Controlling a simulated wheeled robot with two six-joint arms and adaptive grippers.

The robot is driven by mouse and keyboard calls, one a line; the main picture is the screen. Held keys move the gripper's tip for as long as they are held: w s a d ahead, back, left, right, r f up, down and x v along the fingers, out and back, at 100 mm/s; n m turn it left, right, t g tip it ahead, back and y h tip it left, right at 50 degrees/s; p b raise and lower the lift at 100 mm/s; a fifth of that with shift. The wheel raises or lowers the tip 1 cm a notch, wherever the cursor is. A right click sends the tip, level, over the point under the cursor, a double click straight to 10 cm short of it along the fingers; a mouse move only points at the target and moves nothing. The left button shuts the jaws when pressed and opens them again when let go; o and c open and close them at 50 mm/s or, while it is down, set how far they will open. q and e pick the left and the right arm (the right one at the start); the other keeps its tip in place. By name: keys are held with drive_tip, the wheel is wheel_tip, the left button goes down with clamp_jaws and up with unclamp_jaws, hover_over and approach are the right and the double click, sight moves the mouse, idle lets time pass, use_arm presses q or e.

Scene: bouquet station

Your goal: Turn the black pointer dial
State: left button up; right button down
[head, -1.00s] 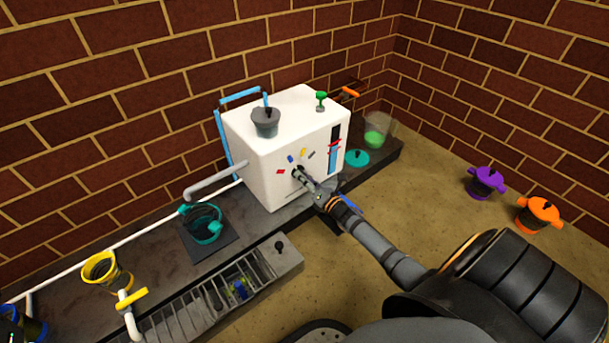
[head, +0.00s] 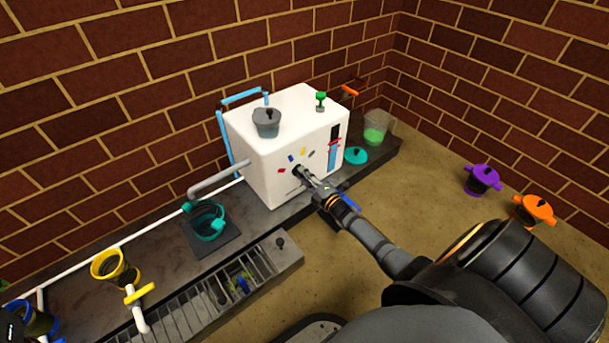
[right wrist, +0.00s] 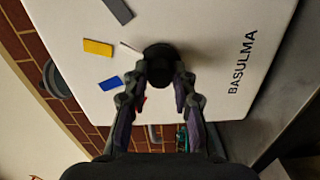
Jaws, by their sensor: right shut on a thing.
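The black pointer dial (right wrist: 158,55) sits on the front face of the white box machine (head: 262,160). My right gripper (right wrist: 161,76) is shut on the dial, with one finger on each side of it in the right wrist view. A thin pale pointer line runs from the dial to the upper left, nearest the yellow mark (right wrist: 98,47). A grey mark (right wrist: 118,11) and a blue mark (right wrist: 109,83) lie around it; a red mark is partly hidden by a finger. In the head view my right gripper (head: 306,177) hides most of the dial. My left gripper is not in view.
A grey lidded pot (head: 267,124) stands on the machine. A teal pot (head: 207,222) and a yellow pot (head: 109,265) stand left along the counter. A beaker of green liquid (head: 376,128) is behind right. Purple (head: 482,178) and orange (head: 535,209) pots stand far right.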

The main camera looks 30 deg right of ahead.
drive_tip(key=m, duration=0.4)
drive_tip(key=shift+m+p, duration=0.3)
drive_tip(key=shift+p, duration=0.1)
drive_tip(key=shift+m, duration=0.3)
drive_tip(key=c, duration=1.1)
unclamp_jaws()
drive_tip(key=shift+s, duration=0.1)
drive_tip(key=s, duration=0.8)
drive_tip(key=s+d, duration=0.1)
drive_tip(key=s, duration=0.2)
drive_tip(key=shift+s, duration=0.4)
